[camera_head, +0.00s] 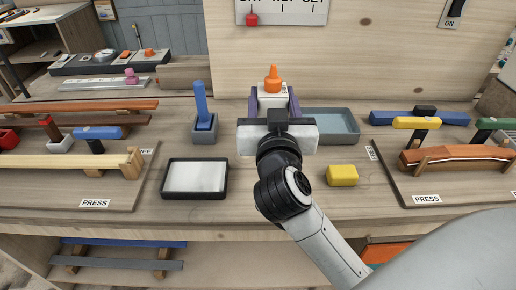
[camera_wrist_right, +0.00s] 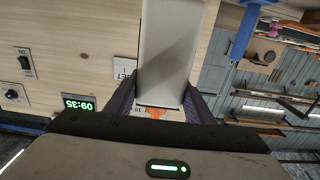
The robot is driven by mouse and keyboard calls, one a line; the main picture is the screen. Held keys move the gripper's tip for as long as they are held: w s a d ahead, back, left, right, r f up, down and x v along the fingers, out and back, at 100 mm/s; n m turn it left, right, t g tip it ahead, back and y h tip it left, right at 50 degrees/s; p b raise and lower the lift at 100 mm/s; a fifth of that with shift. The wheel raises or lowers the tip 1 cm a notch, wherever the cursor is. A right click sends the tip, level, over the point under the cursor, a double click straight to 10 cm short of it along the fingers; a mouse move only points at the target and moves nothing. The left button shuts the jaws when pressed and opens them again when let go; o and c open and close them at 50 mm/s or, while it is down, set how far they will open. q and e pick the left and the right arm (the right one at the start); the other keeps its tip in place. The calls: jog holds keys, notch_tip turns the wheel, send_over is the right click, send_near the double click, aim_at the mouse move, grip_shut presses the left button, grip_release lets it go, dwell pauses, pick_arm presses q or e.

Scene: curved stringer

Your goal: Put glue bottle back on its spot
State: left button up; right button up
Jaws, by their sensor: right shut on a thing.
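The glue bottle (camera_head: 273,81) has an orange nozzle and a pale body, and is held upright over the back middle of the workbench. My right gripper (camera_head: 273,100) is shut on it, with a purple finger on each side of the body. In the right wrist view the pale bottle body (camera_wrist_right: 172,50) fills the space between the fingers, with some orange near the gripper. The gripper hides the lower part of the bottle and the bench behind it in the head view. My left gripper is not in view.
A blue-handled tool stands in a grey holder (camera_head: 204,131) to the left. A black-rimmed tray (camera_head: 194,194), a yellow block (camera_head: 342,175) and a grey-blue tray (camera_head: 354,139) are nearby. Clamp boards lie on both sides. A wooden panel (camera_head: 400,50) rises behind.

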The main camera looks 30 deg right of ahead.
jog(key=f, duration=0.1)
jog(key=f+b, duration=0.2)
jog(key=f, duration=0.1)
jog(key=shift+s, duration=0.35)
jog(key=shift+f, duration=0.75)
notch_tip(320, 180, down, 4)
jog(key=shift+r+b, duration=0.1)
jog(key=shift+b, duration=1.05)
jog(key=shift+f, duration=0.2)
jog(key=o, duration=1.3)
jog(key=shift+f, duration=0.15)
jog(key=shift+o, duration=1.2)
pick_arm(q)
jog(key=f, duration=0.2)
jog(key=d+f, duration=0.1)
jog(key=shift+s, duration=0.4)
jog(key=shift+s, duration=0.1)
